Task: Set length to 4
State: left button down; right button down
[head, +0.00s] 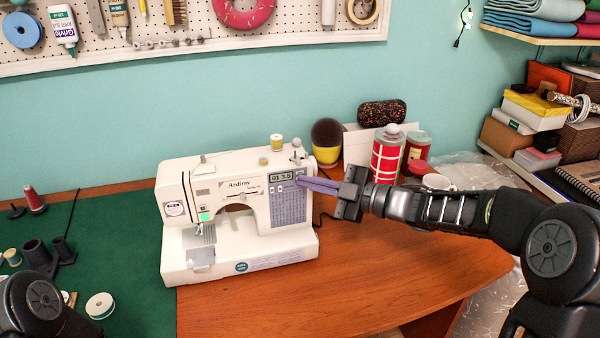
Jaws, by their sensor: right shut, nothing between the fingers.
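A white sewing machine (228,192) stands on the desk, facing me. Its small display (281,176) at the upper right of the front reads what looks like "01 3.5". A purple-grey panel of stitch patterns (288,207) lies below the display. My right gripper (300,181) comes in from the right. Its purple fingers are shut and empty, with the tips at the right edge of the display. I cannot tell whether they touch the machine. The buttons near the tips are too small or covered to make out. My left gripper is not in view.
The wooden desk (370,265) is clear in front and to the right. A green mat (110,235) with thread spools (99,306) lies to the left. A red checked canister (387,155) and a yellow pot (326,152) stand behind my right gripper.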

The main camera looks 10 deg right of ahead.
jog(key=shift+w, duration=0.15)
jog(key=shift+w, duration=0.25)
jog(key=shift+w, duration=0.25)
dwell(0.5)
jog(key=shift+s, duration=0.7)
jog(key=shift+s, duration=0.1)
jog(key=s, duration=0.4)
jog(key=shift+s+d, duration=0.15)
jog(key=shift+s, duration=0.25)
